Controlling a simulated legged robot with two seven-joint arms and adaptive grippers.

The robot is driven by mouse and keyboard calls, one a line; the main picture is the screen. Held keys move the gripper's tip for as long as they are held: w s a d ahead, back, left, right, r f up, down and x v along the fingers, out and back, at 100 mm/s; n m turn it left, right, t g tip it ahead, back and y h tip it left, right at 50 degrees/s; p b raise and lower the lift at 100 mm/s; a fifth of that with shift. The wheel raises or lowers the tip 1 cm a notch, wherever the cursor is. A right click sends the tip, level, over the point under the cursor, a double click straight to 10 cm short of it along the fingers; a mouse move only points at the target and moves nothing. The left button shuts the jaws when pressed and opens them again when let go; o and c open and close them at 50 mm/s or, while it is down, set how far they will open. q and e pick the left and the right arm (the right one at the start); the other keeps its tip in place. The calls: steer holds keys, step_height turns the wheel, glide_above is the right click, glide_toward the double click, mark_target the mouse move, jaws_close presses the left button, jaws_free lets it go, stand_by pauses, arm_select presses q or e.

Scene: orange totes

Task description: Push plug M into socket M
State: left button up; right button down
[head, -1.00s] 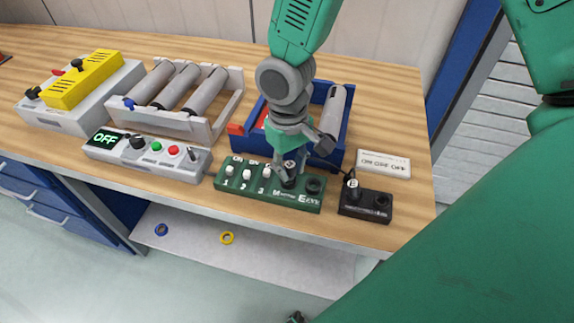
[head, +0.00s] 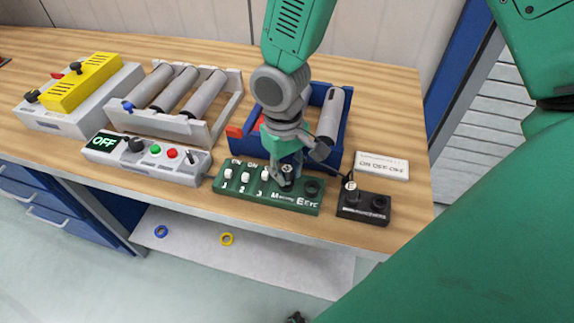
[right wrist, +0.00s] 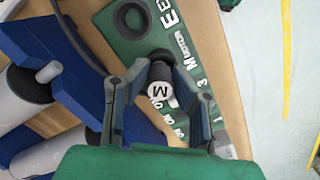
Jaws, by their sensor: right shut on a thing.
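Plug M is a dark plug with a white cap marked M; in the right wrist view plug M (right wrist: 160,93) is between the fingers. My right gripper (head: 287,178) is shut on plug M and points down over the green panel (head: 228,189). Plug M stands over the place of socket M, left of the empty socket E (head: 313,187), which also shows in the right wrist view (right wrist: 131,18). The plug and fingers hide socket M, so I cannot tell how deep the plug sits.
A black block (head: 362,212) with a plug marked E stands right of the panel. A grey control box (head: 130,158) reading OFF stands left. A white label plate (head: 382,166) lies at the right.

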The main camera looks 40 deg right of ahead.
steer(key=shift+f, duration=0.35)
steer(key=c, duration=1.3)
jaws_free()
steer(key=shift+d, duration=0.1)
steer(key=shift+r, duration=0.25)
step_height(320, 180, up, 11)
steer(key=w, duration=0.1)
steer(key=shift+r, duration=0.15)
steer(key=shift+w, duration=0.1)
